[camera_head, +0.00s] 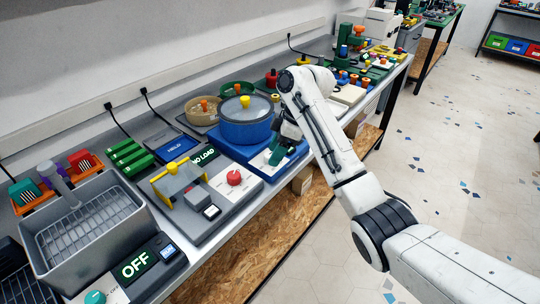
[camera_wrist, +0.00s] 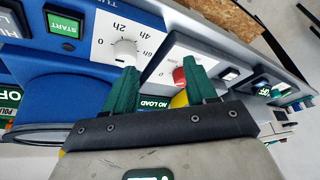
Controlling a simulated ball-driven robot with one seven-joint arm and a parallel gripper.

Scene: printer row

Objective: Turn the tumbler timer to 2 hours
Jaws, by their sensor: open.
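The tumbler is a blue drum (camera_head: 246,127) with a yellow lid knob, on a blue base. Its timer is a white knob (camera_wrist: 125,52) on a white dial panel (camera_wrist: 112,30) marked 0, 2h, 4h and 6h, upside down in the wrist view. I cannot tell which mark the knob points at. My gripper (camera_wrist: 158,68) is open and empty, with dark green fingers. In the wrist view the left fingertip is close to the knob, overlapping its lower edge; the other finger is well to the right. Contact cannot be told. In the head view my gripper mostly hides the dial.
A green START button (camera_wrist: 63,25) is beside the dial. A grey basin (camera_head: 125,204) stands at left. The floor (camera_head: 440,150) beside the bench is largely clear.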

